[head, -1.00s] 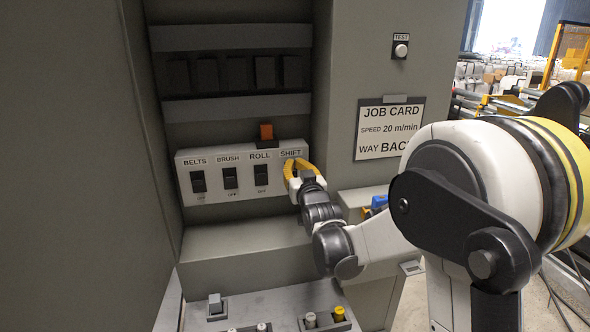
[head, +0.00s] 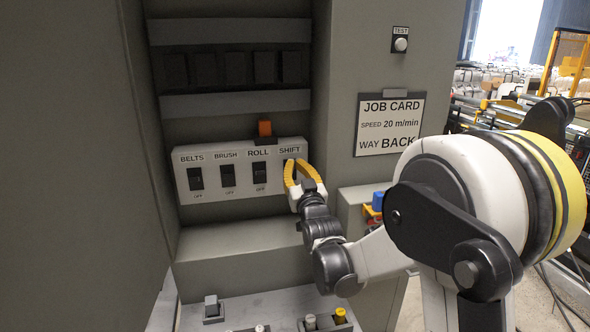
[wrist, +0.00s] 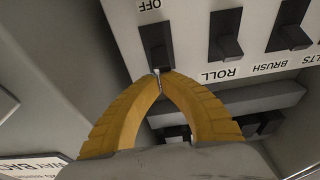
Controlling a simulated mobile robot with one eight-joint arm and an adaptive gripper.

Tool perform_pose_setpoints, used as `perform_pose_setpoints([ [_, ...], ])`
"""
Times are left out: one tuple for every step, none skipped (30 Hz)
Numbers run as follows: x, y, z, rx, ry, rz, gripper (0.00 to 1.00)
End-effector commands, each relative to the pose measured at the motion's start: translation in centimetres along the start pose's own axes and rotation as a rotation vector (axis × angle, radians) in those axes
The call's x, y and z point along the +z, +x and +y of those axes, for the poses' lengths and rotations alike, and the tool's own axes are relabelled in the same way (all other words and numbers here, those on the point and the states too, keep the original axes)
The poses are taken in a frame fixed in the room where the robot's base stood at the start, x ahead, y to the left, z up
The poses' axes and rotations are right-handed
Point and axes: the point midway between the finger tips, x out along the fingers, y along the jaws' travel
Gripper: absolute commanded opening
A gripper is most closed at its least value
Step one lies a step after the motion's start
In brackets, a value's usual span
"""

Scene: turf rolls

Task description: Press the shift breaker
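The shift breaker is the rightmost black switch on a pale panel (head: 240,180), under the SHIFT label (head: 290,150). In the head view the yellow fingers mostly cover it. In the wrist view, which is upside down, the shift breaker (wrist: 155,42) shows with its OFF label above it in the picture. My gripper (head: 290,163) is in front of it, with nothing seen held. Its yellow fingertips (wrist: 158,76) meet at the breaker's label-side end. They look very close to it or touching; I cannot tell which.
The roll (head: 259,172), brush (head: 228,175) and belts (head: 196,178) breakers sit left of it. An orange block (head: 265,128) is above the panel. A grey ledge (head: 240,240) juts out below. A job card (head: 389,125) and test button (head: 400,44) are to the right.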

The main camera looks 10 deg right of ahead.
Motion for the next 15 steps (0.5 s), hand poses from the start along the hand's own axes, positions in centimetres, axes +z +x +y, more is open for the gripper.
perform_pose_setpoints([
  [0.79, -0.22, 0.0, 0.0, 0.0, 0.022, 0.0],
  [0.8, -0.28, 0.0, 0.0, 0.0, 0.036, 0.0],
  [0.84, -0.34, -0.01, 0.0, 0.0, 0.053, 0.0],
  [0.86, -0.38, -0.01, 0.0, 0.0, 0.066, 0.0],
  [0.92, -0.42, 0.0, 0.0, 0.0, 0.079, 0.0],
  [0.99, -0.47, -0.01, 0.0, -0.001, 0.097, 0.0],
  [1.04, -0.51, -0.01, 0.0, -0.001, 0.111, 0.0],
  [1.1, -0.55, -0.01, 0.0, -0.001, 0.124, 0.0],
  [1.16, -0.61, -0.01, 0.0, -0.001, 0.143, 0.0],
  [1.21, -0.66, -0.01, 0.0, -0.001, 0.156, 0.0],
  [1.24, -0.7, -0.01, 0.0, 0.0, 0.171, 0.0],
  [1.32, -0.75, -0.01, 0.0, 0.0, 0.189, 0.0],
  [1.37, -0.78, -0.01, 0.0, 0.0, 0.203, 0.0],
  [1.43, -0.81, -0.01, 0.0, 0.0, 0.217, 0.0],
  [1.48, -0.87, -0.01, 0.0, 0.0, 0.235, 0.0],
])
